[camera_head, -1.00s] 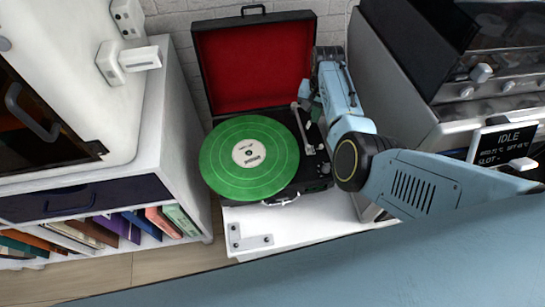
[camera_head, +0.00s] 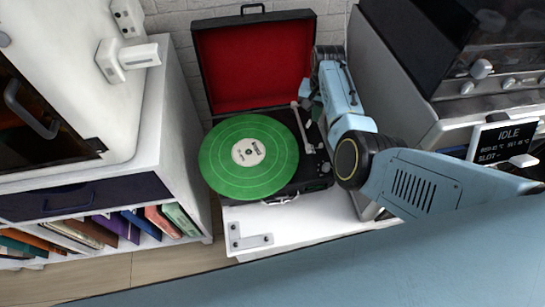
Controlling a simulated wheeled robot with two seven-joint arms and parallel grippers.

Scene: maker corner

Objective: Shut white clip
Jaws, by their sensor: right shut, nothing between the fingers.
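An open record player (camera_head: 307,184) with a red-lined lid (camera_head: 250,62) stands on a white cabinet top, with a green record (camera_head: 225,172) on its platter. A slim white tonearm (camera_head: 301,126) lies along the record's right side. Small pale parts show near its front end; I cannot tell which of these is the white clip or whether it is open. My right gripper (camera_head: 309,98) is shut and empty, beside the tonearm's rear end. Whether it touches the tonearm is unclear, and my own arm hides part of the player's right side. My left gripper is out of view.
A grey machine (camera_head: 400,110) with knobs stands close on the right, with a small display (camera_head: 503,140) reading IDLE. A white shelf unit with books (camera_head: 120,228) is on the left. The white cabinet top (camera_head: 320,218) is clear in front of the player.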

